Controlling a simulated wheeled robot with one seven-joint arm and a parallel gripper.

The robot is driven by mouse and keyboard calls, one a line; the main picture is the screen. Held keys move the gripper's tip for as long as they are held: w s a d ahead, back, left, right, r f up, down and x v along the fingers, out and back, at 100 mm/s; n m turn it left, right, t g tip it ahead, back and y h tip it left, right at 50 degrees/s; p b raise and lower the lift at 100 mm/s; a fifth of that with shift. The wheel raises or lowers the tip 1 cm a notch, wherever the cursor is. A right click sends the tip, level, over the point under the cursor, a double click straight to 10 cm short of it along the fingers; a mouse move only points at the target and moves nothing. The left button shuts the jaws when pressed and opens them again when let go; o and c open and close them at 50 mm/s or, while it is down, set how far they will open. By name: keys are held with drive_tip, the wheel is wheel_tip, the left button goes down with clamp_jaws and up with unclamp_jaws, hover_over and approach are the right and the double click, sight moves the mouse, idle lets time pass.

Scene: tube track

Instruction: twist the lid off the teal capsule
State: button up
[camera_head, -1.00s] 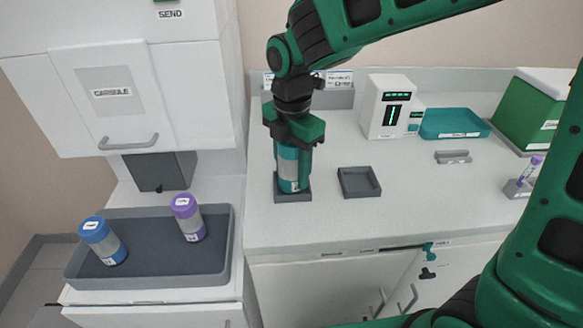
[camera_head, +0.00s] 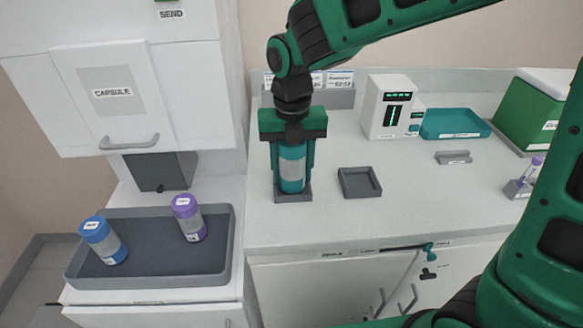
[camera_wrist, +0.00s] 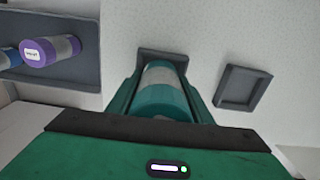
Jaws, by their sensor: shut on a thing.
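The teal capsule (camera_head: 292,172) stands upright in a dark square holder (camera_head: 293,197) on the counter, with a grey band around its middle. My gripper (camera_head: 293,150) points straight down over it, one finger on each side, shut on its top.
An empty dark square dish (camera_head: 359,182) sits just right of the holder. A grey tray (camera_head: 150,275) at left holds a blue-lidded capsule (camera_head: 103,241) and a purple-lidded capsule (camera_head: 188,218). A white device (camera_head: 388,106), teal tray (camera_head: 455,124) and green box (camera_head: 530,112) stand behind.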

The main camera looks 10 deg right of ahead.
drive_tip(key=shift+s+f+n, duration=0.1)
drive_tip(key=shift+n, duration=0.2)
drive_tip(key=o, duration=1.3)
drive_tip(key=shift+c, duration=0.2)
drive_tip(key=m, duration=1)
drive_tip(key=shift+d+m, duration=0.1)
drive_tip(key=shift+m, duration=0.3)
drive_tip(key=m, duration=0.5)
drive_tip(key=shift+m, duration=0.4)
drive_tip(key=m, duration=0.5)
